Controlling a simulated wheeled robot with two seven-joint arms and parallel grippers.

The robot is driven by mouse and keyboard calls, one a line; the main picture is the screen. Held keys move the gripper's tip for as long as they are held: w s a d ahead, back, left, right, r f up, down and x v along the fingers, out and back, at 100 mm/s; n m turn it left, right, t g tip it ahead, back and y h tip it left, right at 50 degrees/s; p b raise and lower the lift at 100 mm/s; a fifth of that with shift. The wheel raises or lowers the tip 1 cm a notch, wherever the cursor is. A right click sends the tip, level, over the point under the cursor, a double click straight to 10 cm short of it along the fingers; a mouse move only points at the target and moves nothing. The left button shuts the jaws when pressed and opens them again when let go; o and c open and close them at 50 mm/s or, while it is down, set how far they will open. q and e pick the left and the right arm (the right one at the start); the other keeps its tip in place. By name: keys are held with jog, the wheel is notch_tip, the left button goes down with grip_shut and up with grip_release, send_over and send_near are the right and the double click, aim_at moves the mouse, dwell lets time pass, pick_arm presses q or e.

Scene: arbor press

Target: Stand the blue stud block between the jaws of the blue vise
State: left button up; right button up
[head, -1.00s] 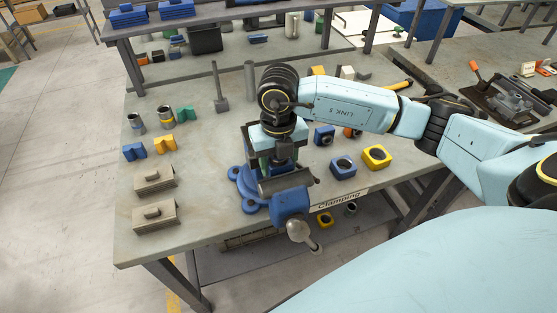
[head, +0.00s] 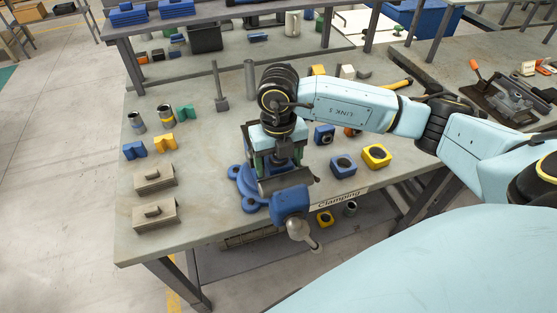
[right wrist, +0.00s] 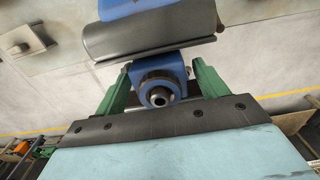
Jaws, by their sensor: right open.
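The blue vise (head: 291,203) stands at the front edge of the table, with a dark grey jaw on top; its jaw also shows in the right wrist view (right wrist: 150,32). The blue stud block (right wrist: 158,73), with a round threaded stud facing the camera, sits right beside this jaw. The far jaw is largely hidden, so I cannot tell how closely the jaws flank the block. My right gripper (head: 278,160) is above the vise, pointing down. Its green fingers (right wrist: 160,82) are open, one on each side of the block. My left gripper is not in view.
A blue ring block (head: 343,166) and a yellow ring block (head: 376,157) stand right of the vise. Two grey blocks (head: 155,179) and small coloured V-shaped pieces (head: 163,143) lie at left. A grey upright post (head: 250,80) stands behind.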

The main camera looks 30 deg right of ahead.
notch_tip(320, 180, up, 12)
jog(key=shift+f+b, duration=0.1)
jog(key=shift+b, duration=0.65)
